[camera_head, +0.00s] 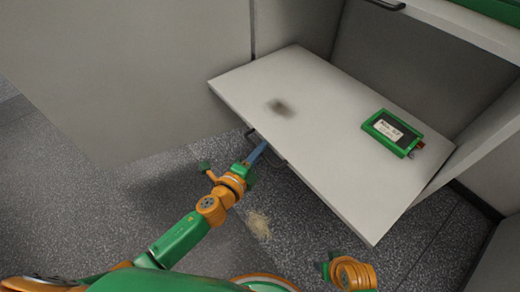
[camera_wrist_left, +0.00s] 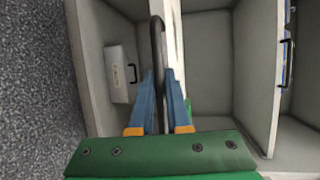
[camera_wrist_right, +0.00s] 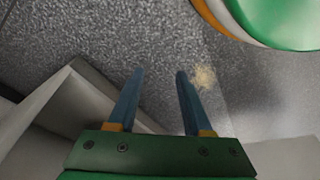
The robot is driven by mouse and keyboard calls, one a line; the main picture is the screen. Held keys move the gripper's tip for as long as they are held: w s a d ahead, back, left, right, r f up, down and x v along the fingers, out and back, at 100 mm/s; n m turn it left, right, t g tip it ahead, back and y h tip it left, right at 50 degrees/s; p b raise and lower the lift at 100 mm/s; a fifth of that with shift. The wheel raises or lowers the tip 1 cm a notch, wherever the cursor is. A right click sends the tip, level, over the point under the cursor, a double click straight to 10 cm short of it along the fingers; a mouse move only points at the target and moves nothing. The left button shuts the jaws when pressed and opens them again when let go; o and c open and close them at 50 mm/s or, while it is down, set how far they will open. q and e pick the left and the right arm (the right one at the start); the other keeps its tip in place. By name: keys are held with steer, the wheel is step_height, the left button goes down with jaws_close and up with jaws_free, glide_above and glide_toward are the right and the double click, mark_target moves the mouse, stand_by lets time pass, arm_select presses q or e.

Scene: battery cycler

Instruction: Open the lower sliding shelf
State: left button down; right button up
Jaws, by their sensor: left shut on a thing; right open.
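The lower sliding shelf (camera_head: 310,140) is a pale flat board that stands well out of the cabinet in the head view. A green battery unit (camera_head: 392,132) with a white label lies on its right part. My left gripper (camera_head: 259,151) is at the shelf's front edge, its blue fingers shut on the black shelf handle (camera_head: 276,157). In the left wrist view the handle (camera_wrist_left: 157,35) runs between the fingers (camera_wrist_left: 160,80). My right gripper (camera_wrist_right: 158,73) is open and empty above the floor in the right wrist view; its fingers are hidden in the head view.
An upper shelf (camera_head: 460,25) with a black handle (camera_head: 386,4) is above at the top right. A grey cabinet panel (camera_head: 130,60) stands to the left. A pale box (camera_wrist_left: 118,74) shows in the left wrist view.

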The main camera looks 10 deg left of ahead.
arm_select(q)
steer(key=c, duration=0.9)
jaws_free()
steer(key=shift+s+a, duration=0.15)
steer(key=shift+s, duration=0.15)
steer(key=p+v, duration=0.1)
steer(key=v, duration=0.5)
steer(key=shift+s+r, duration=0.1)
steer(key=shift+s, duration=0.1)
arm_select(e)
steer(key=shift+s+d+f, duration=0.1)
steer(key=shift+s+f, duration=0.1)
steer(key=shift+f, duration=0.35)
steer(key=shift+s+f, duration=0.2)
steer(key=shift+f, duration=0.3)
